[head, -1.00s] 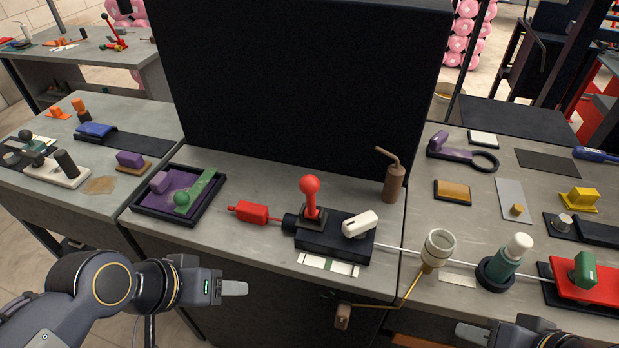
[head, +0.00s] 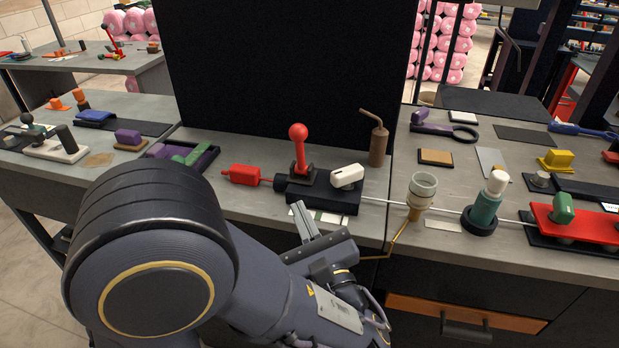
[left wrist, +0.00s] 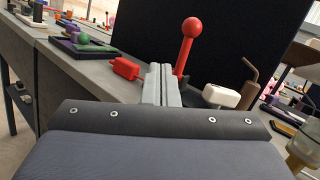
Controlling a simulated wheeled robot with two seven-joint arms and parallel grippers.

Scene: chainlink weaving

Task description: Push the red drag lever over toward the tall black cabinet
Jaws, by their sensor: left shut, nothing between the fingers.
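The red drag lever (head: 299,147) is a red ball on a red stem. It stands nearly upright on a dark base block (head: 322,196) in front of the tall black cabinet (head: 290,70). The lever also shows in the left wrist view (left wrist: 188,45), just right of my fingertips. My left gripper (head: 305,217) is shut and empty, in front of the base block and below the lever, apart from the lever. Its closed fingers (left wrist: 161,85) point forward toward the cabinet in the left wrist view. My right gripper is not in view.
A red box-shaped part (head: 244,174) lies left of the base. A white knob (head: 347,176) sits at its right end. A brown bent-tube bottle (head: 378,142) stands right of the lever. A cup on a brass arm (head: 421,191) stands near the front edge.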

